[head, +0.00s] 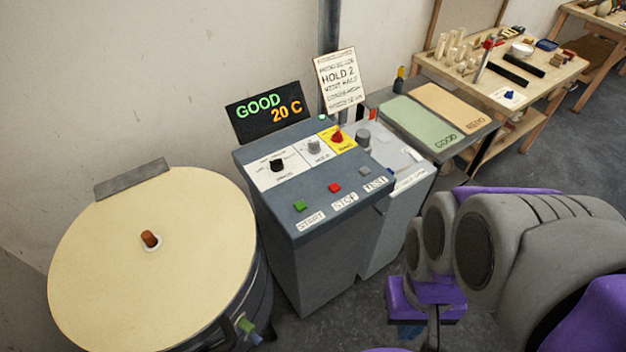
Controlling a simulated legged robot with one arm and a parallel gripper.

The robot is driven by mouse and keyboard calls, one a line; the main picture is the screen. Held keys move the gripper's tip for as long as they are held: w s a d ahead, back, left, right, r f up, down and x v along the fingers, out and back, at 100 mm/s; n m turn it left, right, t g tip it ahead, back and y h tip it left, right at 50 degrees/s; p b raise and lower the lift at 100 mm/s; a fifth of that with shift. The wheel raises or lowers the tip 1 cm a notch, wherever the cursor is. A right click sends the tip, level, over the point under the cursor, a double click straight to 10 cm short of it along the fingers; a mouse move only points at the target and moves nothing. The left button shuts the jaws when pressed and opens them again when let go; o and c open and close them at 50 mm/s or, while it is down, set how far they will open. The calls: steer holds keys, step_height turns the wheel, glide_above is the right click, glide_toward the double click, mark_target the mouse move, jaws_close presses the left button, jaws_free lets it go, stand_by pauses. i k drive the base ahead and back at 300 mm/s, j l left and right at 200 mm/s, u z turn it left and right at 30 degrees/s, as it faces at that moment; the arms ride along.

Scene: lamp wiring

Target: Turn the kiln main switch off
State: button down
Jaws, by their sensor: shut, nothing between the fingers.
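The grey control console (300,262) stands in the middle of the head view. On its sloped top, a red knob (337,136) sits on a yellow panel (346,145); this looks like the main switch. Its label is too small to read surely, and I cannot tell its setting. A black knob (277,165) and a grey knob (314,147) sit to its left on white panels. A display (267,113) behind shows GOOD and 20 C. My arm's grey and purple links fill the lower right, apart from the console; I cannot make out the gripper's fingers.
A round kiln-like drum (110,265) with a cream lid stands left. Green (299,206), red (335,187) and grey (365,171) buttons line the console front. A HOLD 2 sign (341,80) stands behind. Green and tan mats and a cluttered wooden bench (470,85) lie right.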

mark_target(338, 137)
steer(key=i+l, duration=0.25)
steer(key=i, duration=0.25)
steer(key=i+l, duration=0.3)
steer(key=i, duration=0.2)
steer(key=j+u, duration=0.05)
